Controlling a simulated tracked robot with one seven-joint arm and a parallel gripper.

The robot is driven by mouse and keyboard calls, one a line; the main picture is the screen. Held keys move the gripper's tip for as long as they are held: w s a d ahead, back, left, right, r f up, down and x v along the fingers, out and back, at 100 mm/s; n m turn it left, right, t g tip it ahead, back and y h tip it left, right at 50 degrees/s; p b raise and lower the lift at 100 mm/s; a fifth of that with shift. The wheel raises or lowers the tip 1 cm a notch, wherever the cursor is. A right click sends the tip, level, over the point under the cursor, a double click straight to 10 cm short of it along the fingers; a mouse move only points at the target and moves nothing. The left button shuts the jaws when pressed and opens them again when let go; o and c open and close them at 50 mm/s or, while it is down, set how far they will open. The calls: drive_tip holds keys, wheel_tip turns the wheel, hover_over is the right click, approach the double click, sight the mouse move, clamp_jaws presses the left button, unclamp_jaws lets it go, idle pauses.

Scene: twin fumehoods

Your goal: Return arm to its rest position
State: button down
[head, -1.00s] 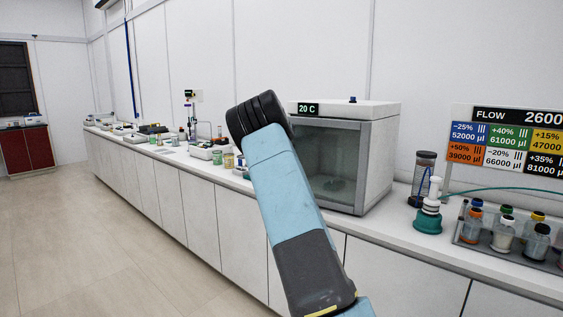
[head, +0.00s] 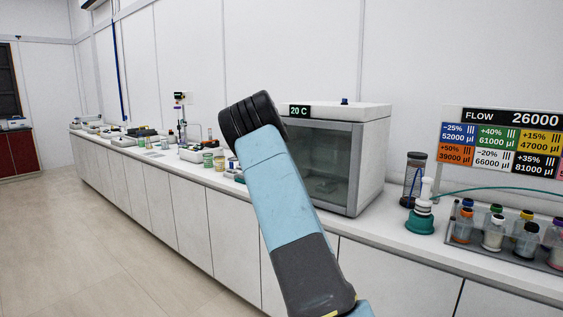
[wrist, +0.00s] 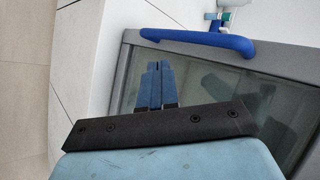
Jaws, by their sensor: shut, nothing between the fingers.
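My gripper (wrist: 158,68) shows in the wrist view with its two blue fingers together and nothing between them. It lies in front of the glass-fronted chamber, whose grey door frame (wrist: 290,95) and glass fill the right side of that view. A blue handle (wrist: 200,41) crosses above the fingertips, apart from them in the picture. In the head view my blue and dark arm (head: 281,195) rises from the bottom and bends at a black joint, covering the chamber's left edge. The gripper itself is hidden in the head view.
The white chamber (head: 372,150) reads 20 C and its door looks shut. Right of it on the white bench (head: 440,255) stand a green-based bottle (head: 420,222) and a rack of bottles (head: 510,250). Several small items line the bench to the left. The floor (head: 90,235) at left is clear.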

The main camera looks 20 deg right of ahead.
drive_tip(key=s+a+r, duration=0.3)
drive_tip(key=a+r, duration=0.1)
drive_tip(key=r, duration=0.1)
drive_tip(key=shift+a+r, duration=0.2)
drive_tip(key=shift+a, duration=0.2)
